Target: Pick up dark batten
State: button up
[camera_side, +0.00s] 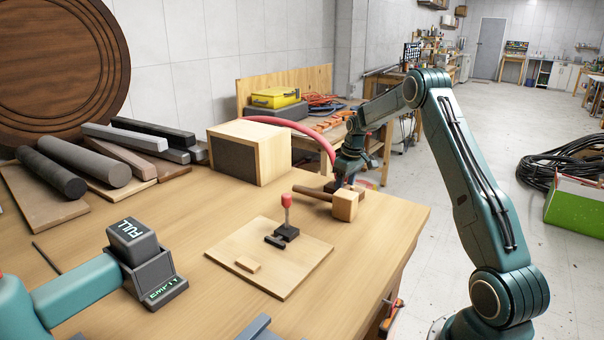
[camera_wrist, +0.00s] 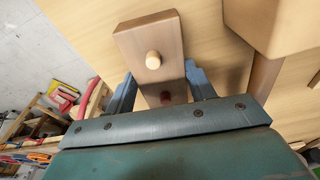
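Among several battens at the back left of the bench, the dark grey one (camera_side: 154,131) looks like the dark batten. It lies on other pieces, beside a light grey batten (camera_side: 125,137). It does not show in the wrist view. My gripper (camera_side: 336,186) is far to its right, low over the bench's right part, behind a wooden mallet (camera_side: 345,206).
A wooden box (camera_side: 262,153) with a dark front stands between my gripper and the battens. A board with a red-knobbed lever (camera_side: 290,262) lies in front. Dark cylinders (camera_side: 52,174) lie beside the battens.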

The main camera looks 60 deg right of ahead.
jog(key=shift+c, duration=0.6)
jog(key=shift+r, duration=0.1)
jog(key=shift+r, duration=0.1)
notch_tip(320, 180, up, 20)
jog(key=shift+f, duration=0.2)
jog(key=shift+a, duration=0.1)
dwell(0.6)
